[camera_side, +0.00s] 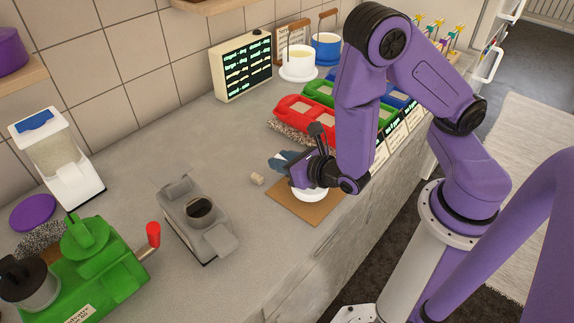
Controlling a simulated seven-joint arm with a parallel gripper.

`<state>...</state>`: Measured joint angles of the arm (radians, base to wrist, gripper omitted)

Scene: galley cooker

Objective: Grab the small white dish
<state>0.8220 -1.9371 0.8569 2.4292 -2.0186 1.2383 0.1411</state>
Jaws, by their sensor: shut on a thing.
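The small white dish (311,195) is at the front edge of the counter, over a brown board (287,205). My gripper (308,181) is at the dish from above, its fingers low and shut on it. The gripper and wrist cover the dish's upper part, so only its lower white rim shows. I cannot tell whether the dish rests on the board or is slightly lifted.
A small beige cube (257,179) lies left of the board. A grey device with a dark round cup (200,212) and a green machine (90,265) stand further left. Red trays (296,110) sit behind my gripper. The counter between is clear.

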